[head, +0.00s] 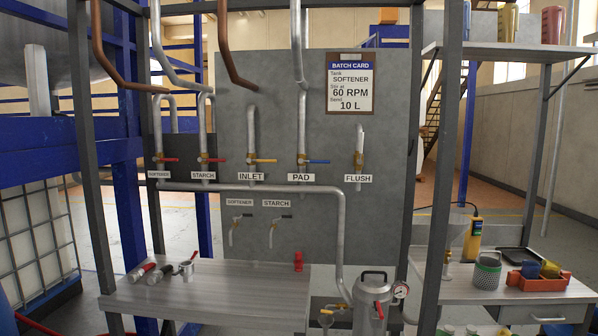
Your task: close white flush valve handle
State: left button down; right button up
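The flush valve (358,160) is a brass body on a short pale vertical pipe (361,138) on the grey panel, just above the FLUSH label (358,179). Its white handle is hard to tell apart from the pale pipe at this size. No handle sticks out sideways from it as on the neighbouring valves, and I cannot tell its exact angle. Neither of my grippers is in view.
Other valves have red (212,160), yellow (262,160) and blue (319,161) handles. A steel bench (215,295) stands below the panel, with a metal canister (372,290) at its right. A grey post (440,170) stands right of the panel.

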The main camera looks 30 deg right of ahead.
aim_at(359, 162)
jog(key=z, duration=1.3)
